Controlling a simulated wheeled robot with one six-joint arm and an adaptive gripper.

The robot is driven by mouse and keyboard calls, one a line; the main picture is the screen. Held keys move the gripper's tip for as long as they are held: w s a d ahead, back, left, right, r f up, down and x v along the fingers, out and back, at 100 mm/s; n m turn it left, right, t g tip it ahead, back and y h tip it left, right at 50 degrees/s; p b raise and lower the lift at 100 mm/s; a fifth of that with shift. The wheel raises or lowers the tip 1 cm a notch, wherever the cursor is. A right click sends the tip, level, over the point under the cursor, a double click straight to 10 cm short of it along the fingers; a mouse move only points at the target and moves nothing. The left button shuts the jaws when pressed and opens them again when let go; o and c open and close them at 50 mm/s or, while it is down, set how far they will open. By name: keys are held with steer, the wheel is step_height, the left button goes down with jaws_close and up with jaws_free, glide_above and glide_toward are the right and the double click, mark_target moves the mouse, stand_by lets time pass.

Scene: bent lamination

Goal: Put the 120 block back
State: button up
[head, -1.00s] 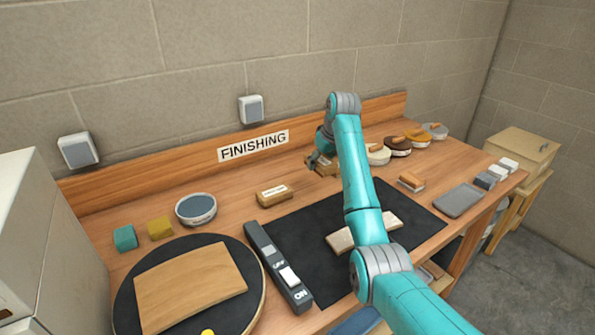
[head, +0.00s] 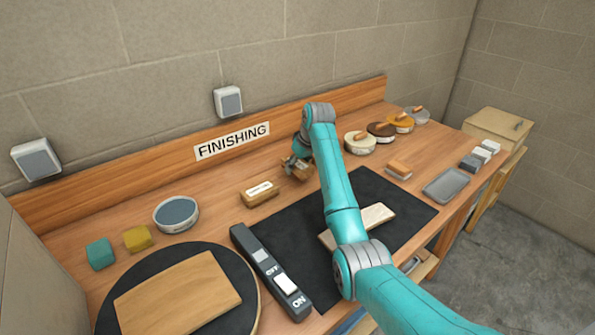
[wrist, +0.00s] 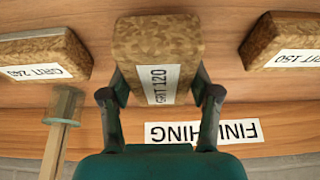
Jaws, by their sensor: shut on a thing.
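The 120 block (wrist: 158,60) is a mottled brown block with a white "GRIT 120" label, and in the head view it (head: 297,170) shows partly behind my arm. My gripper (wrist: 160,98) is shut on it, one finger on each side; in the head view my gripper (head: 295,163) is near the back of the bench. The block is at or just above the bench; I cannot tell whether it touches. The GRIT 150 block (wrist: 284,42) lies to its right in the wrist view and the GRIT 240 block (wrist: 40,57) to its left.
A black mat (head: 390,195) bears a pale wooden piece (head: 377,214). Round tins (head: 360,143) stand at the back right.

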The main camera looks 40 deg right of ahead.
steer(key=shift+f, duration=1.25)
steer(key=shift+f, duration=0.1)
steer(key=o, duration=1)
steer(key=v, duration=1.2)
